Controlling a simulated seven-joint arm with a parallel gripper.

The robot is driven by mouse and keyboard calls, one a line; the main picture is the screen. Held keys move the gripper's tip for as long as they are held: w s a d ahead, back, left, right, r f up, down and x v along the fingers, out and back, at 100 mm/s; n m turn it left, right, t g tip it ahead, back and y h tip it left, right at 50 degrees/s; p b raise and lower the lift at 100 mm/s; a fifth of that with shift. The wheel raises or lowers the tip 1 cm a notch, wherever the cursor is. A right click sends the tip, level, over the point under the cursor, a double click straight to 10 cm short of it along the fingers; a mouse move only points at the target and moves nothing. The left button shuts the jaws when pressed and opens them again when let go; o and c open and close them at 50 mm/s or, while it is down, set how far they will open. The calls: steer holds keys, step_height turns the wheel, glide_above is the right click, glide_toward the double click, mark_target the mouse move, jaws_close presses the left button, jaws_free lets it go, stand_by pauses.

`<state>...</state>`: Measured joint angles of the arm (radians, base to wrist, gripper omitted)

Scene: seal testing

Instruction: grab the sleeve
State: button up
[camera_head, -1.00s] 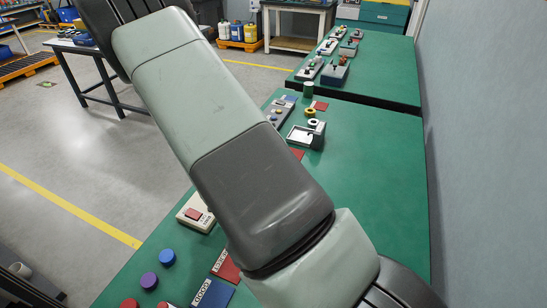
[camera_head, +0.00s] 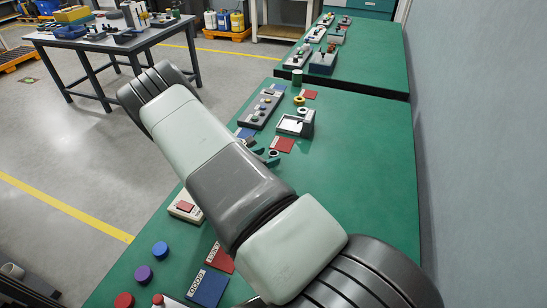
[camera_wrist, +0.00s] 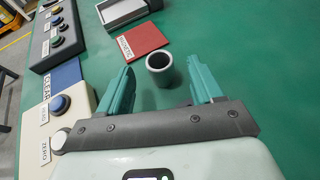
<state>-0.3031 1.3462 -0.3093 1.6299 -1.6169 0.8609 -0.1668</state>
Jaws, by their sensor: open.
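The sleeve (camera_wrist: 160,68) is a short dark grey hollow cylinder standing upright on the green bench in the wrist view. In the head view it is a small ring (camera_head: 273,154), partly hidden by my arm and fingers. My gripper (camera_wrist: 162,56) has two teal fingers, spread wide and empty. In the wrist view the sleeve appears between the fingers, near their tips, with gaps on both sides. In the head view the fingertips (camera_head: 265,156) show beside the sleeve. I cannot tell their exact height over the bench.
A red labelled card (camera_wrist: 138,38) lies just beyond the sleeve. A blue card (camera_wrist: 62,80), a grey button panel (camera_wrist: 58,36) and a cream box with a blue button (camera_wrist: 66,112) are to the left. A grey tray device (camera_head: 297,123) stands beyond. The bench's right side is clear.

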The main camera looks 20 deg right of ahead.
mark_target(270, 156)
steer(key=x, duration=0.3)
steer(key=shift+f, duration=0.2)
steer(key=shift+c, duration=0.3)
